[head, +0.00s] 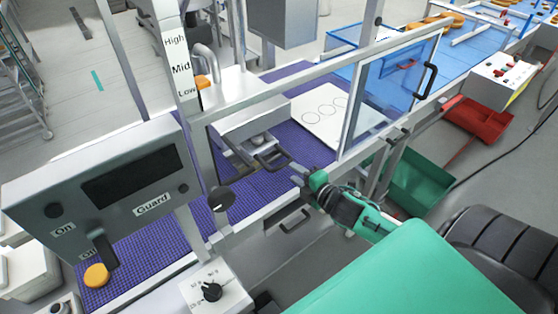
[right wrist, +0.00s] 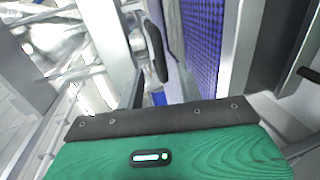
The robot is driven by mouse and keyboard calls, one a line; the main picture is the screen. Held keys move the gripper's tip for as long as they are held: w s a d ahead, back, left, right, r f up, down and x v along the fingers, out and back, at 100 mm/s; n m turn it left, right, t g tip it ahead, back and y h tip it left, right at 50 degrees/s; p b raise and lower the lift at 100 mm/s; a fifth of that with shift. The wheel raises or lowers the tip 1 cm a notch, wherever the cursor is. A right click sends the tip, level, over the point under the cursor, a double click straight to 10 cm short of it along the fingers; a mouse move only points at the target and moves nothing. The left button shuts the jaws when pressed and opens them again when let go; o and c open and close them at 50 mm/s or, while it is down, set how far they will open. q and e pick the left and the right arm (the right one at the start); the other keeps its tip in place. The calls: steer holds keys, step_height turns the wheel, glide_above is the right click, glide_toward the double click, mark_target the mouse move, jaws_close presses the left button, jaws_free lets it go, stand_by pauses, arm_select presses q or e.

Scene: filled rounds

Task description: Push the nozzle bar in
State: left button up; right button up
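The nozzle bar is a grey bar with a dark loop handle (head: 272,160). It sticks out toward me from under the grey filling head (head: 245,125), above the purple belt. My right gripper (head: 297,175) comes in from the lower right, just right of the handle, with its two grey fingertips apart. A small gap seems to lie between the fingertips and the handle. My left gripper is not in view.
A clear blue guard door (head: 395,85) stands right of the bar in a metal frame. A control box (head: 105,185) with a Guard label is at the left. A dial box (head: 213,290) is at the front. Green (head: 420,180) and red (head: 475,118) bins stand at the right.

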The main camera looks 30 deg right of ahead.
mark_target(285, 165)
steer(key=p+x, duration=0.2)
steer(key=x, duration=0.5)
steer(key=shift+x, duration=0.85)
steer(key=shift+c, duration=0.5)
jaws_close()
